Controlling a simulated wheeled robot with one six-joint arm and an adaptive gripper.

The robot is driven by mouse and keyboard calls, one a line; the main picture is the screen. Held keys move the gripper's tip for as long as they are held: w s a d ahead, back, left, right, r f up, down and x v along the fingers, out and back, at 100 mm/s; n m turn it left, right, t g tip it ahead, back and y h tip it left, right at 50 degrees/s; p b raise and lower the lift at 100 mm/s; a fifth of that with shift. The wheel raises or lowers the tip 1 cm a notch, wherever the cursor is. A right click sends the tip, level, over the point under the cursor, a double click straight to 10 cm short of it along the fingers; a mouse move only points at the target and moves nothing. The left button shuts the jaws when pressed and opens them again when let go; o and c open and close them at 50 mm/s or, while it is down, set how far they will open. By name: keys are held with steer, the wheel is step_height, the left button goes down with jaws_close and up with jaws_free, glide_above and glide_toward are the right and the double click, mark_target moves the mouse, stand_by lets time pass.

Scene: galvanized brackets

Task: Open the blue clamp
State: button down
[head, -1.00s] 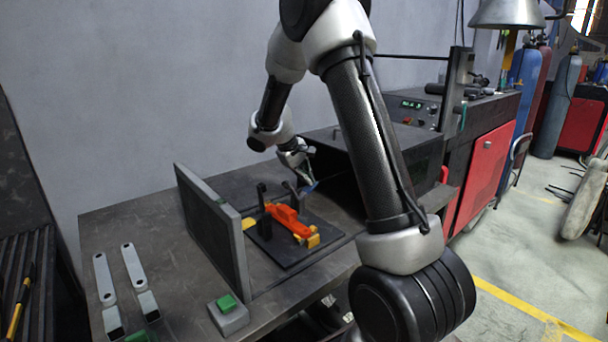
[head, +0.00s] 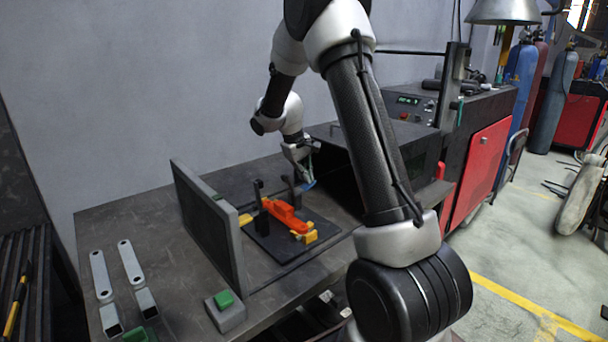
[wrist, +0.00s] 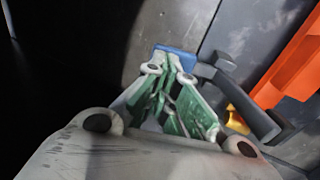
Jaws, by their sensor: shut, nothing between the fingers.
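The blue clamp's handle (head: 309,185) shows as a small blue piece at the right rear of the black fixture plate (head: 272,243), right under my gripper. In the wrist view the blue handle (wrist: 178,56) lies just beyond the fingertips. My gripper (head: 306,177) points down at it; its green-padded fingers (wrist: 167,66) are shut with nothing between them. The tips look close against the blue handle, but I cannot tell whether they touch. The clamp's dark arm (wrist: 225,78) runs toward the orange bracket (head: 286,217), which lies on the plate.
Yellow clamp parts (head: 309,237) sit at the bracket's front end. An upright grey panel (head: 212,230) stands left of the plate. A black-and-red machine (head: 480,157) stands right. A green-button box (head: 225,311) and grey metal brackets (head: 131,263) lie at the front left.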

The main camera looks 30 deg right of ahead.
steer(key=shift+w+d+f+y, duration=0.1)
steer(key=shift+d+f+y, duration=0.15)
steer(key=shift+d+f, duration=0.25)
steer(key=shift+w+d+f+y, duration=0.1)
steer(key=shift+d+f+y, duration=0.15)
steer(key=shift+f, duration=0.35)
steer(key=shift+f+y, duration=0.3)
steer(key=shift+y, duration=0.2)
step_height(320, 180, up, 12)
steer(key=a, duration=0.1)
steer(key=shift+s+a, duration=0.15)
steer(key=shift+a, duration=0.05)
